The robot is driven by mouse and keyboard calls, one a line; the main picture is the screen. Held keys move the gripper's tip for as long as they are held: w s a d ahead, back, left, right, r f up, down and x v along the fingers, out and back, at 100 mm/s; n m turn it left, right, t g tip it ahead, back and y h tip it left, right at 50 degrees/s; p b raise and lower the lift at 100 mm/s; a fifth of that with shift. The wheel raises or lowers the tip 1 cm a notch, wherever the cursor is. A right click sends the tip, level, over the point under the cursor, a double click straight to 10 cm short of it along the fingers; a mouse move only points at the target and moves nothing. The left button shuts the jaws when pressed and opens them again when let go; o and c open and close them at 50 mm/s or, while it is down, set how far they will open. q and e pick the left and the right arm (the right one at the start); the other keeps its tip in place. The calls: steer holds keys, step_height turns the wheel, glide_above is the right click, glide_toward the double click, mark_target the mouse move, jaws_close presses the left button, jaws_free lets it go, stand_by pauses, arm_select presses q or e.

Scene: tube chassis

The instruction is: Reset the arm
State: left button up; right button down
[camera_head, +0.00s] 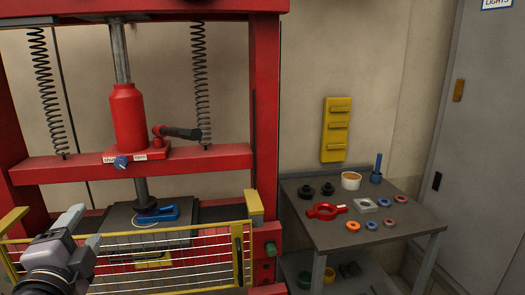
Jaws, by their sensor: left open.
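My left gripper (83,232) shows at the lower left, in front of the press guard. Its fingers point up and to the right, are apart and hold nothing visible. The rest of my left arm runs out of the bottom left corner. My right gripper is not in view.
A red press (129,117) stands behind a yellow-framed wire guard (205,262). A blue part (165,213) sits under its ram. At right, a grey table (350,237) holds a red tool (325,211), a cup (351,180) and several rings. A grey cabinet (480,150) stands far right.

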arm_select(q)
steer(key=s+d+f+n+g+h, duration=0.2)
steer(key=d+f, duration=0.1)
steer(key=f, duration=0.7)
steer(key=s+d+f+n+g+h, duration=0.1)
steer(key=d+f+n+g+h, duration=0.1)
steer(key=f, duration=0.9)
steer(key=s+d+f+n+g+h, duration=0.1)
steer(key=s+d+f+n, duration=0.2)
steer(key=s+f, duration=0.4)
steer(key=s+d+f+n+g+h, duration=0.1)
steer(key=s+d+f+n+g, duration=0.1)
steer(key=s+d+f+n, duration=0.2)
steer(key=s+f, duration=0.3)
steer(key=f, duration=0.2)
steer(key=shift+h, duration=0.3)
